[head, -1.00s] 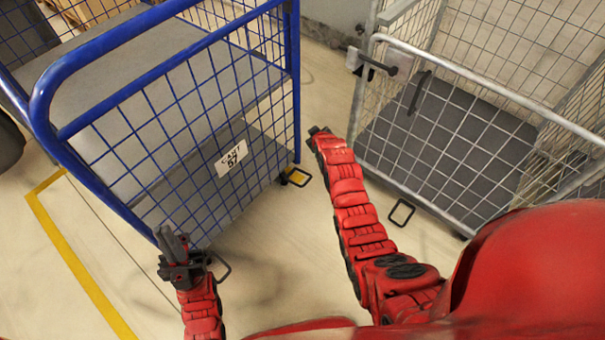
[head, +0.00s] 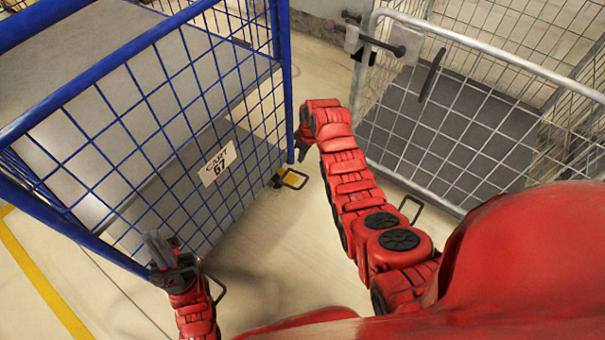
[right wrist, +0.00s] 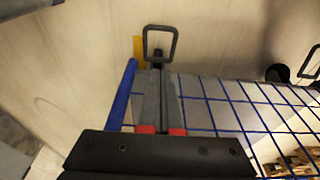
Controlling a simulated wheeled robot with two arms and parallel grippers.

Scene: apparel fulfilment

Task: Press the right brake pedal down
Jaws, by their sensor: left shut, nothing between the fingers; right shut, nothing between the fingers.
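The blue wire cart (head: 287,70) stands ahead on the left. Its right brake pedal (head: 293,180), a black loop frame, sits low by the right corner over a small yellow floor patch. It also shows in the right wrist view (right wrist: 175,45), just beyond my fingertips with a visible gap. My right gripper (head: 301,148) is shut and empty, pointing down above the pedal beside the corner post; its shut fingers show in the right wrist view (right wrist: 159,78). My left gripper (head: 156,247) is shut and empty near the cart's lower left corner. The left pedal (head: 217,288) is partly hidden by that arm.
A grey wire cart (head: 470,60) stands to the right, with its own black pedal loop (head: 411,207) low down. A narrow floor gap separates the carts. A yellow floor line (head: 40,275) runs at the left. The blue cart carries a "CART 67" sign (head: 217,163).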

